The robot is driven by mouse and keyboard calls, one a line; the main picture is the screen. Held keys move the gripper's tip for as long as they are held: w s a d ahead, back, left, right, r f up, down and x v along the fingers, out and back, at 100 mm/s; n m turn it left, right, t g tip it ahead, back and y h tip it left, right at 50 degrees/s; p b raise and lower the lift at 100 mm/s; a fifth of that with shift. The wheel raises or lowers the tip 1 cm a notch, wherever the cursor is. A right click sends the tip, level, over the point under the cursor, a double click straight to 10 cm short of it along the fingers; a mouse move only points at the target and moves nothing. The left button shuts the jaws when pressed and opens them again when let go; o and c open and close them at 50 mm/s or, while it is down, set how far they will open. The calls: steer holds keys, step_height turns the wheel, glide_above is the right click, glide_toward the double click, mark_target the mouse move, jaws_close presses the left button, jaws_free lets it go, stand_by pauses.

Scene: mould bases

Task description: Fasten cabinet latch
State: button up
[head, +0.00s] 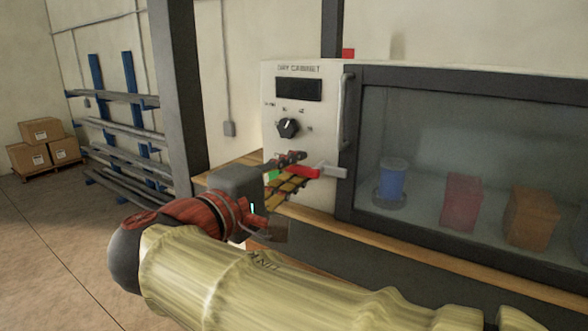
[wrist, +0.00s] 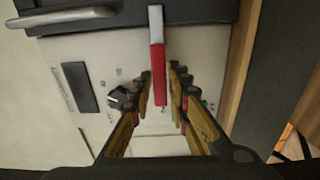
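The cabinet latch is a bar with a red grip (head: 304,173) and a pale grey end, low on the white panel of the dry cabinet (head: 300,88). It lies about level, its grey end reaching the dark door frame's edge. My gripper (head: 303,164) is at the red grip. In the wrist view the red grip (wrist: 160,78) lies between my two fingertips (wrist: 160,72). The left finger is very close to it; a narrow gap shows on the right. Whether the grey end catches the door is not clear. A green mark (head: 273,174) is partly hidden behind the fingers.
The glass door (head: 450,150) looks closed, with a blue container (head: 392,182) and other containers behind it. The door handle (head: 346,110) stands upright above the latch. A knob (head: 288,128) sits on the panel. A grey post (head: 178,90) stands left of the cabinet.

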steer(key=shift+o, duration=1.2)
steer(key=shift+s, duration=0.1)
steer(key=v, duration=1.2)
